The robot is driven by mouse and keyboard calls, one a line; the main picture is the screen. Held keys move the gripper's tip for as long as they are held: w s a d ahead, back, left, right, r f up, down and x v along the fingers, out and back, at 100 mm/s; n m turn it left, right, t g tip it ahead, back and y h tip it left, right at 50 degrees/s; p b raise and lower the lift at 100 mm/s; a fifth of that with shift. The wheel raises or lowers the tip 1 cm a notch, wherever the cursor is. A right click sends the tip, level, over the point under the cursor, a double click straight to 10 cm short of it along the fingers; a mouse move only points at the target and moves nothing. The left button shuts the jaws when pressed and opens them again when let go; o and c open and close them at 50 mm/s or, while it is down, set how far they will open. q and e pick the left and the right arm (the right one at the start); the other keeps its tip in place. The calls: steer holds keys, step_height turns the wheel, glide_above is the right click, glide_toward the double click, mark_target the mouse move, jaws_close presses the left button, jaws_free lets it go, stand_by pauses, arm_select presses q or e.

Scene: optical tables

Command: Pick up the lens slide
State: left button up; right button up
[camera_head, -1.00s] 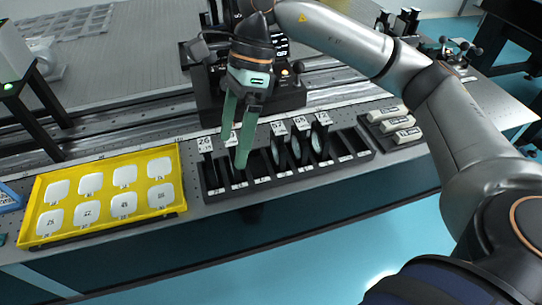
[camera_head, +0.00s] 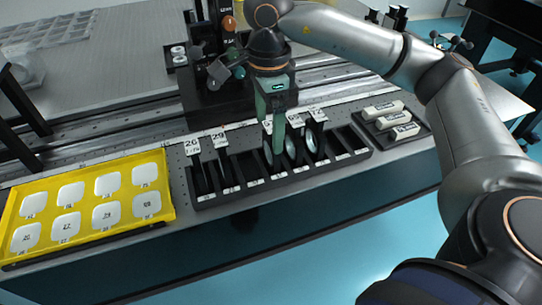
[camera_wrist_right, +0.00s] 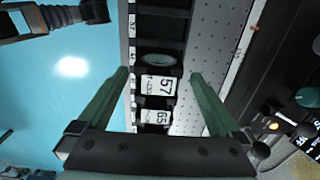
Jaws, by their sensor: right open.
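A black slotted rack (camera_head: 231,201) on the optical table holds several upright lens slides with white number labels. Slides labelled 26 (camera_head: 192,146) and 29 (camera_head: 218,138) stand at its left end. Slides with round lenses (camera_head: 312,140) stand near its middle. My right gripper (camera_head: 273,138) points down over the middle slides, its green fingers hiding part of them and their labels. In the right wrist view, the open fingers (camera_wrist_right: 160,76) have the slide labelled 57 (camera_wrist_right: 159,85) and the slide labelled 65 (camera_wrist_right: 156,117) in the gap between them. I cannot tell whether they touch. My left gripper is out of view.
A yellow tray (camera_head: 172,200) with several white numbered cases lies left of the rack. A dark tray (camera_head: 424,131) with several pale blocks is to the right. Rails and a black mount (camera_head: 200,103) stand behind the rack. The table's front edge runs just before it.

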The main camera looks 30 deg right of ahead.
mark_target(271, 140)
step_height(271, 140, down, 4)
steer(key=shift+s+d+f, duration=0.1)
steer(key=shift+d, duration=0.05)
steer(key=shift+c, duration=0.4)
steer(key=c, duration=1.2)
